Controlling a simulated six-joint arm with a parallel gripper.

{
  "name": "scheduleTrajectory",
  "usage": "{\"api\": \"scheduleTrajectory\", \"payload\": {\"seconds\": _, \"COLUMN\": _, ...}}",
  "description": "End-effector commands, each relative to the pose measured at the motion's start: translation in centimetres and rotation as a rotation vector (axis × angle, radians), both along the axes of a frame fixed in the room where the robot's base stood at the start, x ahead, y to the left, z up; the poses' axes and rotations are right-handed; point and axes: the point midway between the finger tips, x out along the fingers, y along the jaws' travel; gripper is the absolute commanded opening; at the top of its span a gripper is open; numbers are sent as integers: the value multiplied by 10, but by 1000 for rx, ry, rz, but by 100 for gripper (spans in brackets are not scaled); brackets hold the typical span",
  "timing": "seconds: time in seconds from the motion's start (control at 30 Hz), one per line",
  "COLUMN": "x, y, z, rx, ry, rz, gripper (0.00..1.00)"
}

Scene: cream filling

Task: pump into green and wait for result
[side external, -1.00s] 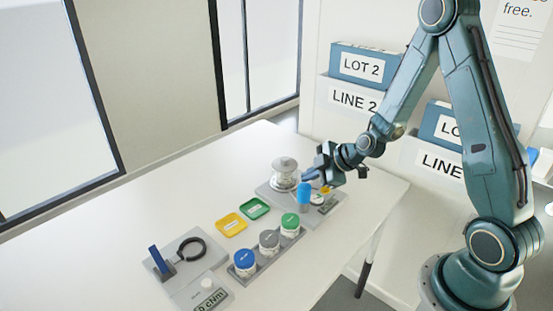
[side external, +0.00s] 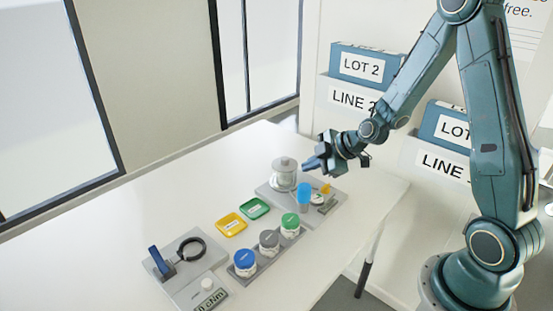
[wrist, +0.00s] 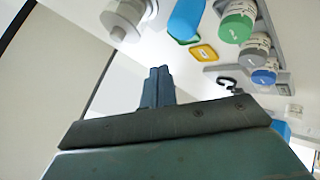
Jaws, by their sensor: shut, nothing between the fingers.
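My gripper (side external: 314,164) is shut and empty, in the air above the back of the grey dispensing station (side external: 333,204). It also shows in the wrist view (wrist: 159,72), with its fingers together. A clear dispenser with a round lid (side external: 284,172) stands on the station, to the left of and below my fingers. A blue cylinder (side external: 304,194) stands on the station in front of it. The green-lidded jar (side external: 290,222) is in the rack, at the end nearest the station. The green tray (side external: 255,208) lies flat on the table. Any contents of the green jar are hidden.
The rack (side external: 247,271) also holds a grey-lidded jar (side external: 269,240) and a blue-lidded jar (side external: 245,262). A yellow tray (side external: 231,224) lies beside the green tray. A device with a black ring (side external: 192,248) and a display stands front left. The table's left side is clear.

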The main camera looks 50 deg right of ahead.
Motion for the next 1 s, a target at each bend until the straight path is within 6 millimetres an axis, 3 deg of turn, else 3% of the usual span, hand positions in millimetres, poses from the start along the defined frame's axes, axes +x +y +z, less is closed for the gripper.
{"api": "scheduleTrajectory", "payload": {"seconds": 0.4, "x": 0, "y": 0, "z": 27, "rx": -1, "ry": -2, "rz": 0, "gripper": 0}}
{"api": "scheduleTrajectory", "payload": {"seconds": 1.0, "x": 0, "y": 0, "z": 27, "rx": 0, "ry": 0, "rz": 0, "gripper": 0}}
